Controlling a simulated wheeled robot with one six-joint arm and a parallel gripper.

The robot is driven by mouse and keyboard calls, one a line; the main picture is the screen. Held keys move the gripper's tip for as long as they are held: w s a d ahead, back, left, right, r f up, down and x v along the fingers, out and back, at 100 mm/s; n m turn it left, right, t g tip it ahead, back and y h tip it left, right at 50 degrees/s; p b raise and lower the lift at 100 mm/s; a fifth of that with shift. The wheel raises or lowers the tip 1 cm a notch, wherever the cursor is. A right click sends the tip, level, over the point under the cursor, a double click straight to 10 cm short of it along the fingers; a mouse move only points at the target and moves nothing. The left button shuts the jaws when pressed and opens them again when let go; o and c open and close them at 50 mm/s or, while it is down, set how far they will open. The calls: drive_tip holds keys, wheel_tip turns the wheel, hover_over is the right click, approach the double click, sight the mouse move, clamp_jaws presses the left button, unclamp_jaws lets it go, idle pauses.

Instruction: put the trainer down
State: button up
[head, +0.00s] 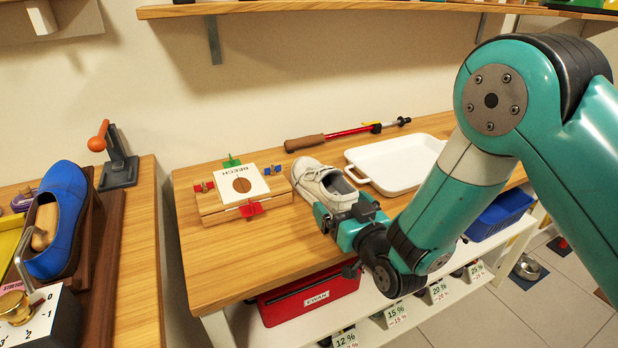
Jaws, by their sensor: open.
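The trainer (322,181) is a white low shoe with a dark grey inside. It sits on the wooden bench top, toe toward the back left and heel toward the front right. My gripper (332,217) is at the heel end of the trainer, low over the bench, and is open. The gripper body hides part of the heel, and I cannot tell whether the fingers touch the shoe.
A wooden block with a BEECH card (258,183) stands left of the trainer. A white tray (372,178) lies to its right. A red rod with a brown handle (345,133) lies behind. A red bin (310,297) sits below; a blue shoe (66,220) stands on the left bench.

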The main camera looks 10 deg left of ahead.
drive_tip(key=shift+w+a, duration=0.1)
drive_tip(key=shift+a, duration=0.05)
drive_tip(key=shift+d, duration=0.2)
drive_tip(key=shift+c, duration=0.8)
drive_tip(key=shift+w+d, duration=0.1)
drive_tip(key=shift+w, duration=0.05)
drive_tip(key=c, duration=1.1)
drive_tip(key=shift+r, duration=0.35)
